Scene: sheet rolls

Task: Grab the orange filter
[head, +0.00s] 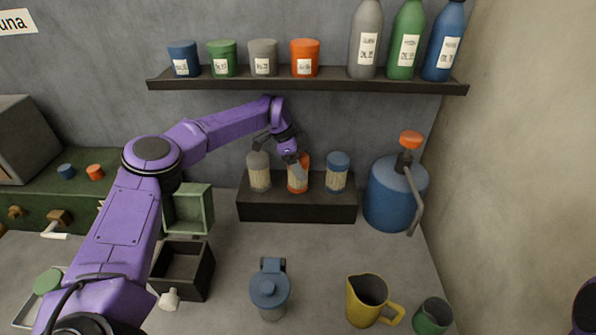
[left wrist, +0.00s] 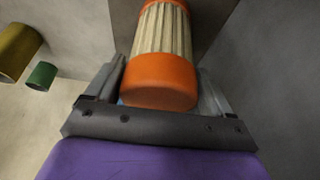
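The orange filter (head: 298,184), with orange ends and a pale pleated middle, stands upright on a dark block (head: 297,211), between a grey filter (head: 259,172) and a blue filter (head: 337,173). My left gripper (head: 294,163) is at its upper part and hides some of it. In the left wrist view, the orange filter (left wrist: 160,80) lies between the two fingers of the left gripper (left wrist: 160,75). The fingers stand wide apart, one on each side, and look open; whether either touches the filter is hard to see. My right gripper is not in view.
A shelf (head: 300,86) with jars and bottles hangs above the block. A blue canister (head: 392,195) with a lever stands to the right. A blue lidded jug (head: 270,290), yellow pitcher (head: 368,300) and green cup (head: 433,316) stand in front. The counter's middle is clear.

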